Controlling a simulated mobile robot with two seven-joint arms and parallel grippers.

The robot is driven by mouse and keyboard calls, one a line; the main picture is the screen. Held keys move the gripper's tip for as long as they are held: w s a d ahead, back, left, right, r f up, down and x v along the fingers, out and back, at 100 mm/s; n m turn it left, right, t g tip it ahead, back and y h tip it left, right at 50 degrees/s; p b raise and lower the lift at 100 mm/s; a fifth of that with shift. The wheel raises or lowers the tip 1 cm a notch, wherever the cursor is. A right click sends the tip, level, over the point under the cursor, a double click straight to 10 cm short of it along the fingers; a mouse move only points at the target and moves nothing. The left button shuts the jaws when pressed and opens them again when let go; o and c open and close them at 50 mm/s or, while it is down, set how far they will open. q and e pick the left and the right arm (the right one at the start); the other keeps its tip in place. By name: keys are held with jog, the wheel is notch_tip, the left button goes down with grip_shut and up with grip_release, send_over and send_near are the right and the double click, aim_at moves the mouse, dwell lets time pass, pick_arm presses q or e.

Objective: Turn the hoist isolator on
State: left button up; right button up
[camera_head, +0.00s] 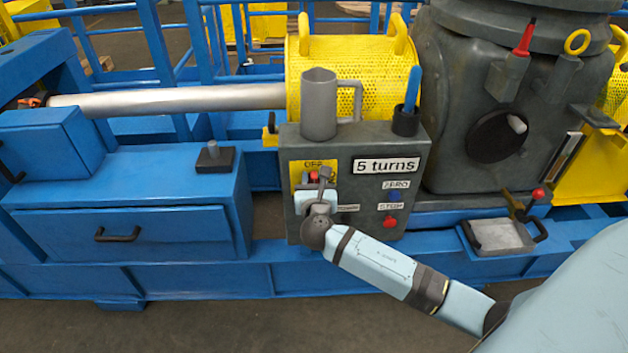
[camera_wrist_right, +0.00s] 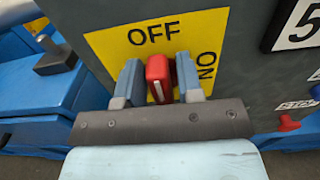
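The hoist isolator is a red handle (camera_wrist_right: 158,76) on a yellow plate (camera_wrist_right: 118,45) marked OFF at the top and ON at the right. In the right wrist view the handle points up toward OFF. My right gripper (camera_wrist_right: 158,82) has one finger on each side of the handle, very close to it; I cannot tell whether they press on it. In the head view my right gripper (camera_head: 317,190) is at the yellow plate (camera_head: 330,165) on the grey panel and hides part of the isolator. My left gripper is not in view.
The grey panel (camera_head: 356,150) carries a "5 turns" sign, a blue ZERO button (camera_head: 394,196) and a red STOP button (camera_head: 390,221). A grey jug (camera_head: 318,105) and a cup (camera_head: 405,122) with a blue-handled tool stand on top. A blue drawer cabinet (camera_head: 130,190) is at left.

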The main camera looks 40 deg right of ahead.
grip_shut()
